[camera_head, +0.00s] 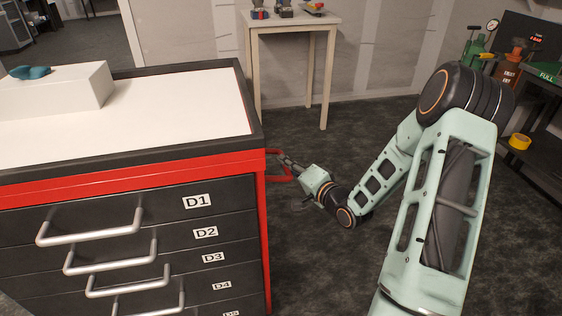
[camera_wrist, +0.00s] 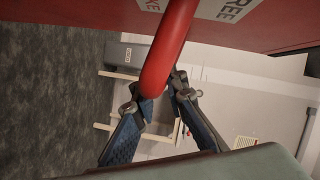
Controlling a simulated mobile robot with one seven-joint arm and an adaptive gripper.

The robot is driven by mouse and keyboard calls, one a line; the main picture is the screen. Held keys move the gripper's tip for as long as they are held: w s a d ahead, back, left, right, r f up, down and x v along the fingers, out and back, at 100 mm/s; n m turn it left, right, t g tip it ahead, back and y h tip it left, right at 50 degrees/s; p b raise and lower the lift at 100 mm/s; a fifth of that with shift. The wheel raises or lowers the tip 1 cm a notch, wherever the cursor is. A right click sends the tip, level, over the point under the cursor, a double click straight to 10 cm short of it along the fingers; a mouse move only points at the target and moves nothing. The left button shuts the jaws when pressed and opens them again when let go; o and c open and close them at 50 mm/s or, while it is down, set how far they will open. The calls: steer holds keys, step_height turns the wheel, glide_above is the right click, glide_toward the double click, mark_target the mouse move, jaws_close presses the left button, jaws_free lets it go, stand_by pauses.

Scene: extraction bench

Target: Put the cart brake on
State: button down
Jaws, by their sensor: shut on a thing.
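The cart (camera_head: 263,225) is a red and dark drawer cabinet with a white top, at the left of the head view. A red brake lever (camera_head: 280,178) sticks out from its right side. In the wrist view the lever (camera_wrist: 170,45) is a thick red bar running down from the cart's red side panel (camera_wrist: 110,12). My gripper (camera_head: 287,161) is at the lever, and in the wrist view its fingers (camera_wrist: 158,97) are shut on the lever's rounded end. Two part-hidden labels, ending "KE" (camera_wrist: 152,4) and "REE" (camera_wrist: 232,8), lie either side of the lever.
A white block (camera_head: 60,88) with a teal object sits on the cart top. A small table (camera_head: 292,22) stands behind the cart. A dark bench (camera_head: 540,110) with cylinders and yellow tape is at right. Dark floor is clear between them.

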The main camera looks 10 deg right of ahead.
steer(key=shift+a+f+m+t+y, duration=0.2)
steer(key=shift+f+m+t+y, duration=0.15)
steer(key=shift+f+m, duration=0.7)
steer(key=c, duration=1.9)
jaws_free()
steer(key=shift+c, duration=0.2)
steer(key=shift+s, duration=0.1)
steer(key=v, duration=1.2)
